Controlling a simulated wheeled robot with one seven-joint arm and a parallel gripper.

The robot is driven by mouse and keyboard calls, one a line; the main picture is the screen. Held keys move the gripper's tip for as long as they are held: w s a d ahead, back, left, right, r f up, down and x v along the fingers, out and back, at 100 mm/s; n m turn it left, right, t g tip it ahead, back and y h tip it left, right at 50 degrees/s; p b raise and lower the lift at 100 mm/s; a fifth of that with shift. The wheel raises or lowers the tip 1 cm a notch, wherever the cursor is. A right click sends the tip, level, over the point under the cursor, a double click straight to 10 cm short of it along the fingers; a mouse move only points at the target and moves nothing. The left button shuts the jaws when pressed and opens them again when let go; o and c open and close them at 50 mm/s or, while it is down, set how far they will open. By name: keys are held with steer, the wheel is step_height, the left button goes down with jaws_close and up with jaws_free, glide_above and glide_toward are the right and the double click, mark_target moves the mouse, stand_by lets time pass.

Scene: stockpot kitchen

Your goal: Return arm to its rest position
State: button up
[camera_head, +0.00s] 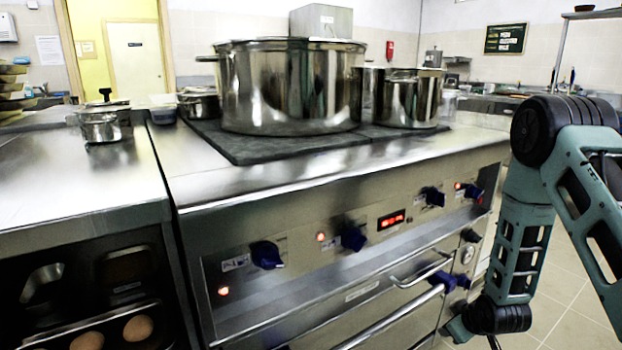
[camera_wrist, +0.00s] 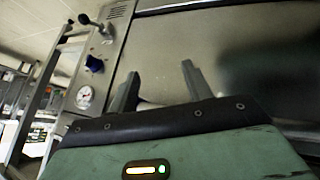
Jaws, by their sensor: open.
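My arm stands at the right of the head view, folded, with its lower links hanging down in front of the range's right end. My gripper (camera_wrist: 160,90) shows in the wrist view with its two fingers apart and nothing between them. A steel panel of the range (camera_wrist: 225,45) lies beyond the fingers. In the head view the gripper itself is not clearly visible; the arm's lower end runs near the bottom edge. The steel range (camera_head: 340,250) carries a row of blue knobs and an oven handle (camera_head: 400,315) close to the arm.
A large stockpot (camera_head: 290,90) and a smaller pot (camera_head: 408,100) stand on the dark cooktop (camera_head: 250,145). A steel counter (camera_head: 70,180) is at the left, with an open shelf below. Tiled floor (camera_head: 565,300) shows free at the right. A gauge (camera_wrist: 85,96) appears in the wrist view.

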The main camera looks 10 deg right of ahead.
steer(key=s+a+r+n+g+y, duration=0.1)
steer(key=s+a+r+g+y, duration=0.15)
steer(key=a+r, duration=0.75)
steer(key=s+a+r+n+g+y, duration=0.1)
steer(key=s+a+r, duration=0.35)
steer(key=a, duration=0.85)
steer(key=s+a+r+n+g+h, duration=0.1)
steer(key=s+a+r, duration=0.25)
steer(key=s, duration=0.35)
steer(key=s+a+r+g, duration=0.2)
steer(key=s+r, duration=0.2)
steer(key=s, duration=0.3)
steer(key=s+a+r+n+g+h, duration=0.1)
steer(key=s+a+r, duration=0.1)
steer(key=s+r, duration=0.35)
step_height(320, 180, up, 30)
steer(key=s+p, duration=0.1)
steer(key=p, duration=3)
steer(key=shift+f+p, duration=0.25)
steer(key=shift+p, duration=0.15)
